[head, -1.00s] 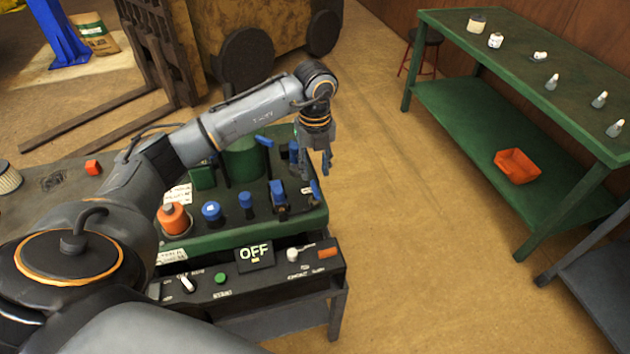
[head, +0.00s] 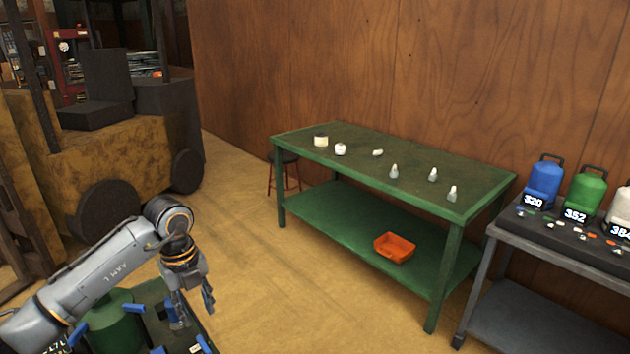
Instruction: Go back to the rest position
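My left arm comes in from the lower left in the head view. My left gripper (head: 193,308) hangs fingers down above the right side of the green machine (head: 112,325). Its two fingers stand apart with nothing visible between them, so it looks open and empty. The machine has blue handles and a green cylinder, and its lower part is cut off by the picture edge. My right arm and gripper are not in view.
A green two-level table (head: 340,205) carries small bottles and jars, with an orange bin (head: 395,247) on its lower shelf. A grey table (head: 545,312) with blue and green canisters stands at right. A yellow forklift (head: 110,165) is at left. Floor between is clear.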

